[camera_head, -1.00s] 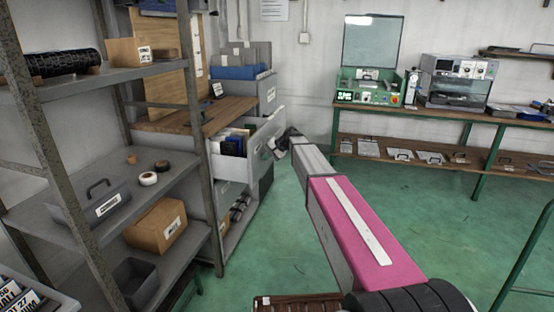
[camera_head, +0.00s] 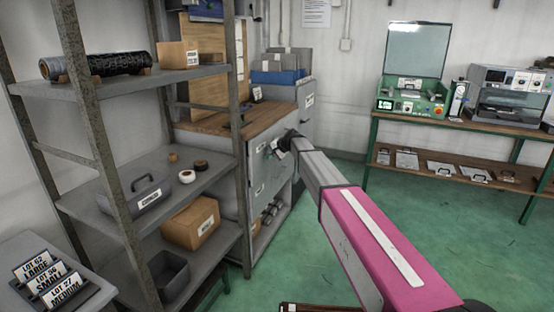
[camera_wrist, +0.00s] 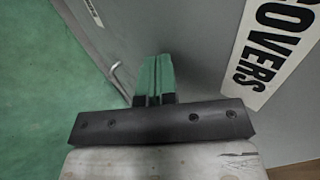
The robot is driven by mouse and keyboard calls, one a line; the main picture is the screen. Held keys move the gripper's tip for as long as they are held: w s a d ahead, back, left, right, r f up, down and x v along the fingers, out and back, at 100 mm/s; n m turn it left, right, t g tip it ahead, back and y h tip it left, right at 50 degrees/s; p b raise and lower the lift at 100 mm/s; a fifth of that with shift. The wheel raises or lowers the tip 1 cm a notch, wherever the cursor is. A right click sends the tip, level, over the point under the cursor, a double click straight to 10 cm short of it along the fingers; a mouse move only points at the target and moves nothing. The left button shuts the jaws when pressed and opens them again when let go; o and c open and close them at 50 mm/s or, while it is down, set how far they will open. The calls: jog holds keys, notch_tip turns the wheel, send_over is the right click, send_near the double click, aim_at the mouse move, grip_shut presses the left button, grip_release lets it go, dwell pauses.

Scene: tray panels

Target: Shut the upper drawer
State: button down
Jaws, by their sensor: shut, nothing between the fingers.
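The upper drawer's grey front (camera_head: 259,160) is on the cabinet under the wooden worktop, left of centre in the head view. It looks level with the cabinet face, and no drawer inside shows. My gripper (camera_head: 281,146) is up against or very near this front and partly covers it. In the wrist view the two green fingers of my gripper (camera_wrist: 154,62) are together with nothing between them. They point along a grey panel (camera_wrist: 200,50) with a white "COVERS" label (camera_wrist: 275,45). A thin handle (camera_wrist: 118,78) shows left of the fingers. Fingertip contact cannot be told.
A lower drawer (camera_head: 272,183) sits below, with an open shelf of dark rolls under it. A metal shelf rack (camera_head: 238,130) stands close on the left. A green workbench (camera_head: 470,127) stands at the back right.

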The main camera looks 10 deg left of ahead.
jog(key=shift+w+a, duration=0.2)
jog(key=shift+a, duration=0.3)
jog(key=shift+w+a, duration=0.15)
jog(key=shift+a, duration=0.35)
jog(key=shift+w+a, duration=0.1)
jog(key=shift+a, duration=0.05)
jog(key=s+d+r, duration=0.4)
jog(key=d+r, duration=0.3)
jog(key=d, duration=0.5)
jog(key=s+d+f+n+g+h, duration=0.1)
jog(key=s+d+f+h, duration=0.2)
jog(key=s+d+f, duration=0.5)
jog(key=s+d+f+n+g+h, duration=0.1)
jog(key=s+d+f+h, duration=0.2)
jog(key=s+d+f, duration=0.5)
jog(key=s+d+f+n+g+h, duration=0.1)
jog(key=s+d+f+h, duration=0.2)
jog(key=s, duration=2.1)
jog(key=d+f, duration=0.4)
jog(key=d, duration=0.4)
jog(key=shift+s+d+f+n, duration=0.15)
jog(key=shift+s+f+n, duration=0.15)
jog(key=shift+s+f, duration=0.1)
